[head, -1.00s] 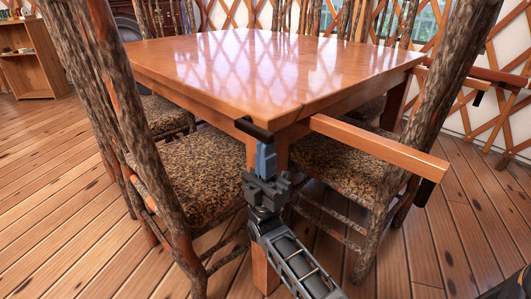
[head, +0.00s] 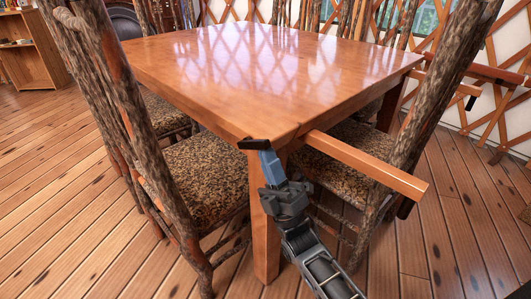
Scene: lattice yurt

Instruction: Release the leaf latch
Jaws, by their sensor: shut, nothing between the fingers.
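A wooden table (head: 270,75) has a short dark bar (head: 254,144) under its near corner, which looks like the leaf latch. My gripper (head: 268,158) has blue fingers, shut with nothing between them. Its fingertips are just below the right part of the dark bar; I cannot tell whether they touch it. The gripper leans up and to the left, in front of the near table leg (head: 264,225). A wooden rail (head: 365,163) sticks out from the table's right side, with a dark piece (head: 405,208) under its outer end.
A bark-framed chair (head: 205,175) stands close on the left and another (head: 410,120) on the right, with the rail passing nearby. A second rail (head: 450,82) extends farther back. Open plank floor (head: 75,215) lies at left. A bookshelf (head: 32,60) stands at far left.

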